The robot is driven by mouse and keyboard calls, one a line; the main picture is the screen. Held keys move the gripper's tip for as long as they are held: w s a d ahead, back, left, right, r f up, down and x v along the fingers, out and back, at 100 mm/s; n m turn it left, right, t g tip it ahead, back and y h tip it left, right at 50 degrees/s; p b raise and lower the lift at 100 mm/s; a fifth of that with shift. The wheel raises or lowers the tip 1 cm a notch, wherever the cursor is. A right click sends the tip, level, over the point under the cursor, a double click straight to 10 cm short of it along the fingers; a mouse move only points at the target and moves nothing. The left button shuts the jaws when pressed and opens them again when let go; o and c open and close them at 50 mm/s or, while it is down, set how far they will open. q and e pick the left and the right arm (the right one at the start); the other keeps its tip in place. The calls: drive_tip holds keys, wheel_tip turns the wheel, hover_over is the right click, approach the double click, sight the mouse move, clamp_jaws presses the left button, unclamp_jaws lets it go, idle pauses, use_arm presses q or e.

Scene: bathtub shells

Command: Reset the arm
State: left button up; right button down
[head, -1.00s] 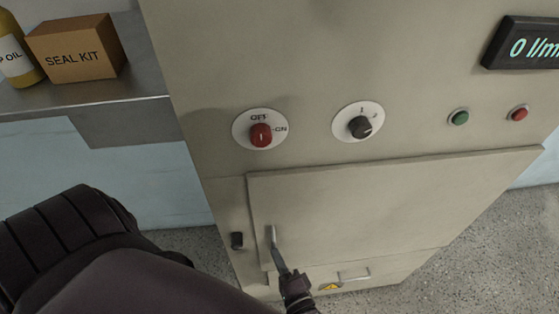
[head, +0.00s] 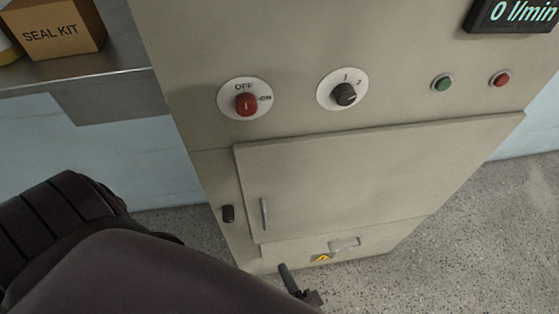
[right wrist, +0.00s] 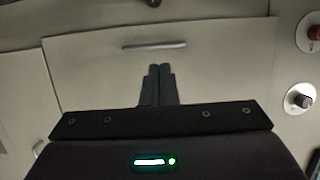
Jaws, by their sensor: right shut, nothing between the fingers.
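My right gripper (head: 288,280) is at the bottom of the head view, below the door handle (head: 264,213) and apart from it. In the right wrist view its two dark fingers (right wrist: 160,70) are together with nothing between them. The handle, a slim bar, shows just beyond the fingertips in the right wrist view (right wrist: 154,45). The cabinet door (head: 370,170) appears closed. A dark part of my own body covers the lower left of the head view. My left gripper is not in view.
The cabinet has a red knob (head: 246,104) pointing between its OFF and ON marks or near them, a black knob (head: 344,94), green (head: 442,83) and red (head: 500,78) buttons, and a display (head: 512,14) reading 0 l/min. A seal kit box (head: 52,30) sits on the left shelf. Speckled floor lies right.

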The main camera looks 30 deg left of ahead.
drive_tip(key=shift+v, duration=0.85)
drive_tip(key=s+d+f+n+g+h, duration=0.1)
drive_tip(key=d+f+h, duration=0.2)
drive_tip(key=d+f, duration=0.35)
drive_tip(key=d+f+n+g+h, duration=0.1)
drive_tip(key=d+f+n+h, duration=0.15)
drive_tip(key=f, duration=0.65)
drive_tip(key=s+d+f+n+g+h, duration=0.1)
drive_tip(key=d+f+h, duration=0.2)
drive_tip(key=d+f, duration=0.35)
drive_tip(key=s+d+f+n+g+h, duration=0.2)
drive_tip(key=s+d+f+h, duration=0.1)
drive_tip(key=s+d+f, duration=0.3)
drive_tip(key=s+d+f+n+g+h, duration=0.2)
drive_tip(key=s+d+f, duration=0.4)
drive_tip(key=d, duration=0.5)
wheel_tip(320, 180, down, 2)
drive_tip(key=shift+d+f+g+h, duration=0.25)
drive_tip(key=shift+g+h, duration=0.35)
drive_tip(key=shift+h, duration=0.25)
